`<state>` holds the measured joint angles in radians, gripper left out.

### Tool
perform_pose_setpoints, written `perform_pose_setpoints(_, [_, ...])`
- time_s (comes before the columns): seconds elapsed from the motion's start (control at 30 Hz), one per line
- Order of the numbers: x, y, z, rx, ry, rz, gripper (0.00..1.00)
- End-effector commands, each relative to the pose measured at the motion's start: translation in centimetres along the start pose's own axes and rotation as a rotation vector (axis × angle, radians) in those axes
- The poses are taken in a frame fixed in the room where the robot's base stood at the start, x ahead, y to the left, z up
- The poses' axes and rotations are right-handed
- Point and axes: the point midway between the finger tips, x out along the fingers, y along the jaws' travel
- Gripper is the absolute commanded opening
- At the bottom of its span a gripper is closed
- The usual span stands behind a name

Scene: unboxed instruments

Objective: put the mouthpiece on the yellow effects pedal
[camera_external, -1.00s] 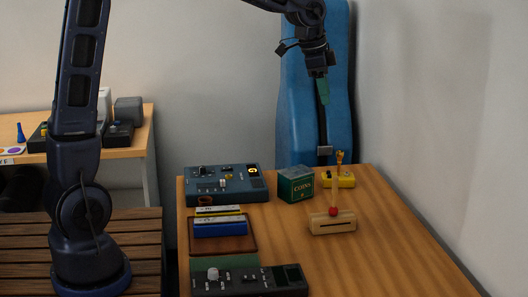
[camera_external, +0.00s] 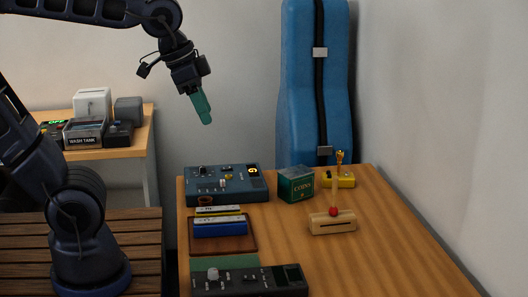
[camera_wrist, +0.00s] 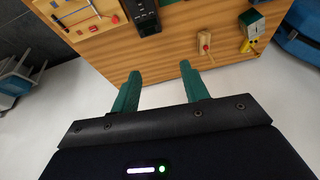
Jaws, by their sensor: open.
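The yellow effects pedal (camera_external: 346,181) lies at the far right of the wooden table, just right of a dark green box. It also shows at the right of the wrist view (camera_wrist: 246,46). I cannot pick out the mouthpiece with certainty; a small pale upright piece (camera_external: 222,183) stands on the blue device, too small to identify. My gripper (camera_external: 207,122) hangs in the air above and left of the table's back, well apart from the pedal. In the wrist view its green fingers (camera_wrist: 160,68) are spread, with nothing between them.
A wooden block with a red ball and upright stick (camera_external: 332,222) stands before the pedal. The green box (camera_external: 296,184), blue device (camera_external: 215,187), harmonicas (camera_external: 219,227) and dark device (camera_external: 250,281) stand around it. The table's right front (camera_external: 390,265) is clear. A blue case (camera_external: 300,100) stands behind.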

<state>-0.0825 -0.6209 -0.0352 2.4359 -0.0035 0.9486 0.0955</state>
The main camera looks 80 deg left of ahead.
Motion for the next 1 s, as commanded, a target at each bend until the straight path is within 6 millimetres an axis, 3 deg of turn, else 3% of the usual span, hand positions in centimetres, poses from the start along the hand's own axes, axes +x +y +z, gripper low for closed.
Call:
perform_pose_setpoints(0.1, [-0.1,0.8,3.0,-0.024,0.016,0.018,0.45])
perform_pose_setpoints(0.3, [0.1,1.3,5.5,-0.049,0.025,0.035,0.45])
perform_pose_setpoints(1.0, [0.2,1.4,5.7,-0.053,0.025,0.037,0.45])
